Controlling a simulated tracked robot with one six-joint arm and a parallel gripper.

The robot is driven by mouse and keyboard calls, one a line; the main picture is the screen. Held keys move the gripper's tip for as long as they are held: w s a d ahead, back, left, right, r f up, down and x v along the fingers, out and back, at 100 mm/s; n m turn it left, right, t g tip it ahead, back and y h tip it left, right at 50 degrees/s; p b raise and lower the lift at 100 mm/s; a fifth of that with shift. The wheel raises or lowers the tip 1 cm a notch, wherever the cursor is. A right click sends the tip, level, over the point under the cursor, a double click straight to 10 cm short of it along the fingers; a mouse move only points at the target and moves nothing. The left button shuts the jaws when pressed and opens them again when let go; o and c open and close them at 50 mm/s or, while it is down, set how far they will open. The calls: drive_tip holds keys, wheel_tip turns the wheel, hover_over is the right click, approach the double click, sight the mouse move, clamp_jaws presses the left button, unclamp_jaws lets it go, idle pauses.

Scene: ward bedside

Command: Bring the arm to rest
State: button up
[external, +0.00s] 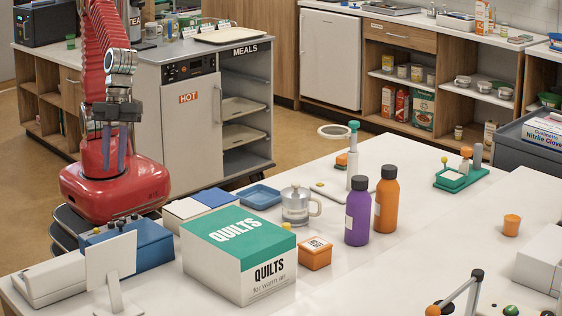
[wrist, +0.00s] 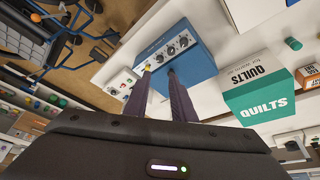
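My red arm (external: 101,50) stands folded upright above its red base at the left in the external view. My gripper (external: 114,168) points down beside the column, in front of the base. Its two dark fingers are apart with nothing between them. In the wrist view the gripper (wrist: 159,73) shows the same two fingers, separated and empty. Behind the fingertips in that view is a blue box with knobs (wrist: 188,55); whether the tips are near it is hard to tell.
A grey meals trolley (external: 175,115) stands behind my arm.

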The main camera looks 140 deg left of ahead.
drive_tip(key=s+a+r+n+t+y, duration=0.1)
drive_tip(key=s+a+n, duration=0.4)
drive_tip(key=s+a, duration=0.2)
drive_tip(key=s+a+r+n+t+y, duration=0.2)
drive_tip(key=s+a+n, duration=0.3)
drive_tip(key=a, duration=0.7)
drive_tip(key=shift+s+y, duration=0.3)
drive_tip(key=shift+s, duration=0.6)
drive_tip(key=shift+o, duration=0.3)
